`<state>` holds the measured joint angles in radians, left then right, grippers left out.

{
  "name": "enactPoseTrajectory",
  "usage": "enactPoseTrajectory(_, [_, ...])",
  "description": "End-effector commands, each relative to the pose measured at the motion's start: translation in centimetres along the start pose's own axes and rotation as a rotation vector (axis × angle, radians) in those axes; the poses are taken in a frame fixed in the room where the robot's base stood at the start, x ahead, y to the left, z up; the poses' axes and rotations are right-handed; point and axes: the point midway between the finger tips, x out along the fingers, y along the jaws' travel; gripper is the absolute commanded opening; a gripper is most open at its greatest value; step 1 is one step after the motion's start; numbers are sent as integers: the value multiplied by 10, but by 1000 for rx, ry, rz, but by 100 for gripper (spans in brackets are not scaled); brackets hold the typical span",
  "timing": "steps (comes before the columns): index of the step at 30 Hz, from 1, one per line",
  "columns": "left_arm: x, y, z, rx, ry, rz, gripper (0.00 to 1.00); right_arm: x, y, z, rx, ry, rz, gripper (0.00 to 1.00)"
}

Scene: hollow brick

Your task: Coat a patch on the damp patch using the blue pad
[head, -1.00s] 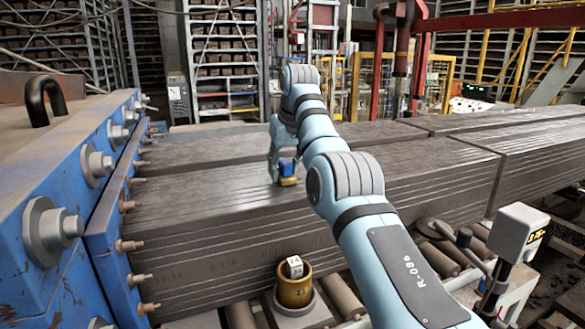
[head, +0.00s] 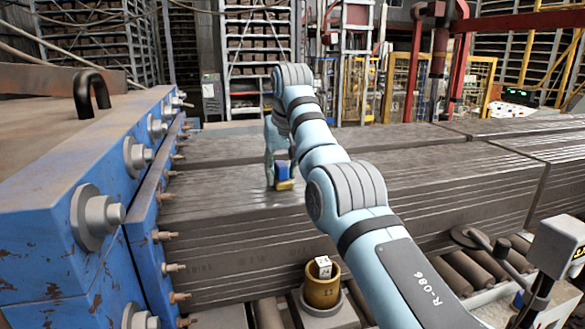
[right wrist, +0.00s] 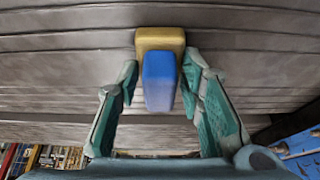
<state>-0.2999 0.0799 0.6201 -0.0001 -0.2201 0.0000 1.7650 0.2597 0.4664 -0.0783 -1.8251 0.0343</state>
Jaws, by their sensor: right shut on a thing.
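The blue pad (head: 283,172) has a blue grip block on a tan-yellow base. My right gripper (head: 277,166) is shut on the blue block, base facing down, on or just above the top of the grey clay slabs (head: 225,192). I cannot tell whether the base touches. In the right wrist view the green fingers (right wrist: 160,72) stand either side of the blue block (right wrist: 158,82), with the tan base (right wrist: 160,40) beyond. The slab top is streaky grey; I cannot make out a distinct damp patch. My left gripper is not in view.
A blue bolted steel plate (head: 55,225) with protruding bolts stands left of the slabs. A brass cup (head: 322,290) holding a white marked block (head: 322,266) stands in front. Rollers (head: 480,268) and a grey box (head: 560,245) lie at the right. Slab top is clear.

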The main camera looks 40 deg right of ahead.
Motion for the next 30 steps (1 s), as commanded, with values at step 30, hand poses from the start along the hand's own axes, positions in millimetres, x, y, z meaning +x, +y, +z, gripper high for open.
enactPoseTrajectory(30, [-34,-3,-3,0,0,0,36,-24,-46,-10,1,-2,-1,12])
